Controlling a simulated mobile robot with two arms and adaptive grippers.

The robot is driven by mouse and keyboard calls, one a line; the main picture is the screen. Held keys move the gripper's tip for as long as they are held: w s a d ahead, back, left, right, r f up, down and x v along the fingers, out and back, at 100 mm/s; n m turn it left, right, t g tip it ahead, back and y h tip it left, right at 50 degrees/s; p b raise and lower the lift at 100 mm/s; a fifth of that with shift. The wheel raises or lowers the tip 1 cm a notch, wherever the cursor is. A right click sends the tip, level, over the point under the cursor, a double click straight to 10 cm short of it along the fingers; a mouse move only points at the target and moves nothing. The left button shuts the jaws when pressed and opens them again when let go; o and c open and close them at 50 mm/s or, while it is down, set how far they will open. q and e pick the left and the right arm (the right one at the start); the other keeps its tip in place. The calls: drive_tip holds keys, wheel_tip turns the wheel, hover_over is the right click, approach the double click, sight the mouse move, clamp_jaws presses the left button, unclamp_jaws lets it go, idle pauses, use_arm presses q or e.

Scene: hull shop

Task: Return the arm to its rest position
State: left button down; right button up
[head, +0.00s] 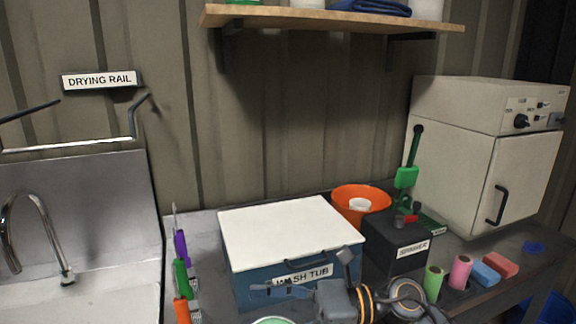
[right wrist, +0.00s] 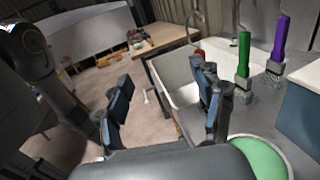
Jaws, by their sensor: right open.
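My right arm comes into the head view at the bottom, in front of the wash tub, with its gripper (head: 290,291) pointing left. In the right wrist view the right gripper (right wrist: 163,105) has its two dark fingers spread wide with nothing between them. Past the fingers there is floor and the sink area. My left gripper is in neither view.
The blue wash tub (head: 245,288) with a white lid stands close behind the right gripper. Green (head: 181,277) and purple (head: 181,245) handled tools stand left of it. A green round bowl (right wrist: 258,158) lies beside the gripper. A sink (head: 100,290) is at left.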

drive_tip(key=w+d+r+m+t+h, duration=0.1)
drive_tip(key=w+d+r+m+t, duration=0.2)
drive_tip(key=m+t, duration=0.75)
drive_tip(key=w+d+r+m+t, duration=0.25)
drive_tip(key=d+m+t, duration=0.4)
drive_tip(key=m, duration=0.65)
drive_tip(key=d+f+m+t+h, duration=0.1)
drive_tip(key=d+f+m+h, duration=0.4)
drive_tip(key=f+m+h, duration=0.4)
drive_tip(key=d+f+m+t+h, duration=0.1)
drive_tip(key=d+f+m+h, duration=0.6)
drive_tip(key=m, duration=0.4)
drive_tip(key=s+d+f+m+g+h, duration=0.25)
drive_tip(key=s+f+m+g, duration=0.4)
drive_tip(key=s+f, duration=0.55)
drive_tip(key=s+f+m+g+y, duration=0.25)
drive_tip(key=s+f+g, duration=0.55)
drive_tip(key=s, duration=0.5)
wheel_tip(320, 180, down, 25)
drive_tip(key=h, duration=0.1)
drive_tip(key=s+d+f+g, duration=0.2)
drive_tip(key=s+d+f, duration=0.1)
drive_tip(key=s+f, duration=1.4)
drive_tip(key=shift+s+f, duration=0.3)
drive_tip(key=shift+s, duration=0.1)
